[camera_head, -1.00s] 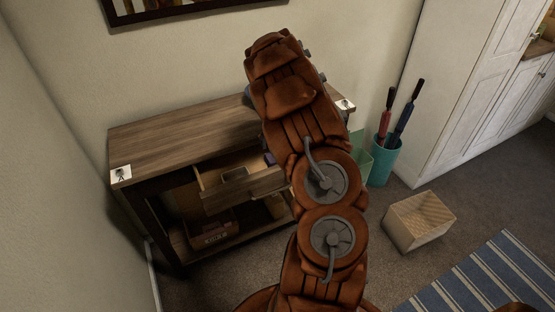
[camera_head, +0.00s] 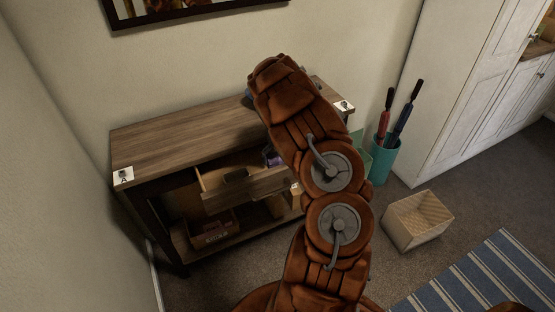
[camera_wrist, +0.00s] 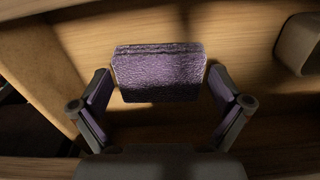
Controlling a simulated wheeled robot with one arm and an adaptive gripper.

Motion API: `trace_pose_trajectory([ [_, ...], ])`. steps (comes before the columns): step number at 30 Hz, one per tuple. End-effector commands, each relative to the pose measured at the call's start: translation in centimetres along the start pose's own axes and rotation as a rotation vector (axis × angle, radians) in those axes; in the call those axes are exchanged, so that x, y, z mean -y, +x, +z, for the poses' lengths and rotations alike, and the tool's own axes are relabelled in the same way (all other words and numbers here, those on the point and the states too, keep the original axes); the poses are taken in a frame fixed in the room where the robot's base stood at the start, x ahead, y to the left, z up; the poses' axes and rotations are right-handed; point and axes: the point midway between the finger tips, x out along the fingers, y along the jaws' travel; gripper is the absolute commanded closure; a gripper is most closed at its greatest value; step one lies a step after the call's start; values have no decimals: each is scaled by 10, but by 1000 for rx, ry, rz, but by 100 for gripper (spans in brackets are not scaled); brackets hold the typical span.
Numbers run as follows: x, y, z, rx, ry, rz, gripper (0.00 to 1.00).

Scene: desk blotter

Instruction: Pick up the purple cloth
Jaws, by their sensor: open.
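The purple cloth (camera_wrist: 157,72) lies in the open wooden drawer (camera_wrist: 245,30), as a folded, textured block. In the wrist view my gripper (camera_wrist: 162,100) is open, with one finger to the left and one to the right of the cloth's near edge. The fingers have purple inner pads and are not closed on the cloth. In the head view my arm hides most of the gripper. A small purple patch shows beside the arm at the drawer there, but I cannot tell whether it is cloth or finger pad.
A wooden cabinet (camera_head: 185,133) holds the pulled-out drawer. Another object (camera_wrist: 299,43) lies in the drawer, to the right in the wrist view. A box (camera_head: 212,237) sits on the lower shelf. A teal umbrella bin (camera_head: 383,163) and a wooden block (camera_head: 418,222) stand to the right.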

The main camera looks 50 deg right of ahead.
Motion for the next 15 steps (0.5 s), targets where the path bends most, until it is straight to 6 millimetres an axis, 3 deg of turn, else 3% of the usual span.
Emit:
trace_pose_trajectory([
  [1,0,0,0,0,0,0,3],
  [9,0,0,0,-1,0,1,31],
  [15,0,0,0,-1,0,1,31],
])
